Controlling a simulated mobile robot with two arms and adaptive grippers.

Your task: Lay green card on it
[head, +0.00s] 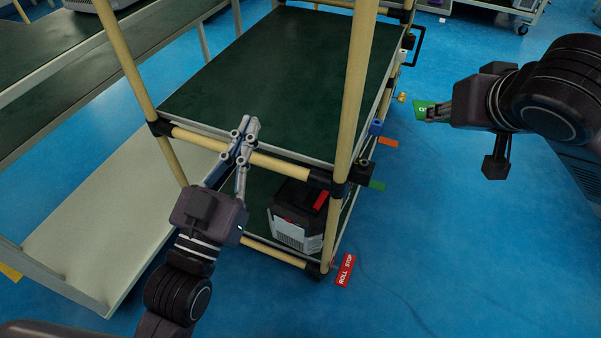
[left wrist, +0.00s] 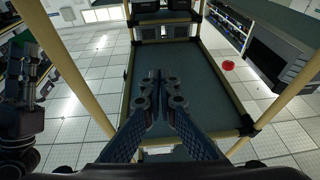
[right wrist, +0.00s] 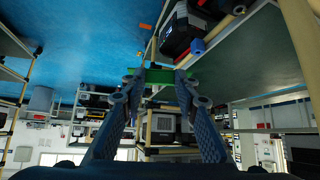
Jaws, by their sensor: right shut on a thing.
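A small green card (head: 422,107) is between the fingers of my right gripper (head: 434,112), which is shut on it out over the blue floor, right of the rack. The green card shows in the right wrist view (right wrist: 160,76), spanning the fingertips. My left gripper (head: 245,132) looks shut and empty, at the front rail of the rack's upper green shelf (head: 290,75). A dark boxy unit with a grey vented front (head: 296,218) stands on the lower shelf, with a red patch on its top. Which thing "it" means cannot be told.
Beige rack posts (head: 355,90) stand between the arms. Small blue, orange and green tabs lie along the rack's right side. A red ROLL STOP sign (head: 345,271) is at its front right foot. A pale low shelf (head: 110,225) stands left. The upper shelf looks bare.

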